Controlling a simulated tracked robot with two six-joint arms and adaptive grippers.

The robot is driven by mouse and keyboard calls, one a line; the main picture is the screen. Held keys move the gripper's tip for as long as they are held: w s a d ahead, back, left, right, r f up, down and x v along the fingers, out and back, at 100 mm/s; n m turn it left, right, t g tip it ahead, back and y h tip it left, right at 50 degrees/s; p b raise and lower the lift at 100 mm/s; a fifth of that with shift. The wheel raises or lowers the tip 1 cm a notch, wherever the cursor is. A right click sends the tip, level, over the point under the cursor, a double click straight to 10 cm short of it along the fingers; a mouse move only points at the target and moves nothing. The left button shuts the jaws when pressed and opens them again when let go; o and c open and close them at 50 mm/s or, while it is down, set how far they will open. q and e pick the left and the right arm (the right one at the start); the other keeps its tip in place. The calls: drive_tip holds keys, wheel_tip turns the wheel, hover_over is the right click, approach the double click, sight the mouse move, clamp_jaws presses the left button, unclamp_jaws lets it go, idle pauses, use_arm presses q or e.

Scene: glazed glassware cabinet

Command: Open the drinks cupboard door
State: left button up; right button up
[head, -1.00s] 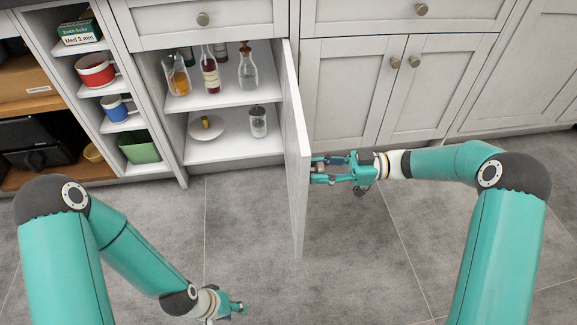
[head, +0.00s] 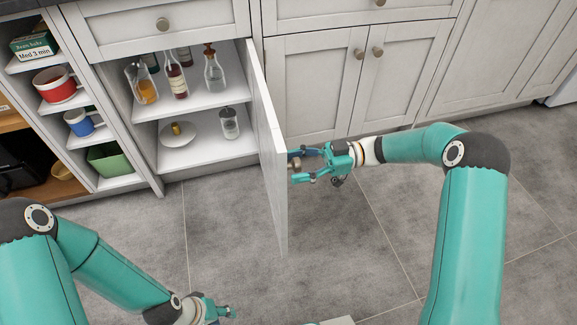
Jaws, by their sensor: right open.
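The drinks cupboard door (head: 267,150) stands swung well out from the cabinet, edge toward me, so the shelves behind it are exposed. A round knob (head: 294,164) shows on its outer face. My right gripper (head: 299,168) is at that outer face, right of the door, open with its fingers on either side of the knob. Whether a finger touches the knob is unclear. My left gripper (head: 222,310) hangs low at the bottom of the view, well away from the door. Its jaws are too small and angled to judge.
Inside the cupboard, bottles (head: 176,80) and a glass decanter (head: 214,75) stand on the upper shelf. A plate (head: 178,134) and a jar (head: 229,122) are on the lower shelf. Grey floor (head: 225,210) before the cupboard is clear.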

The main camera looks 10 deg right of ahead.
drive_tip(key=d, duration=1.2)
drive_tip(key=shift+w, duration=0.15)
drive_tip(key=shift+f, duration=0.15)
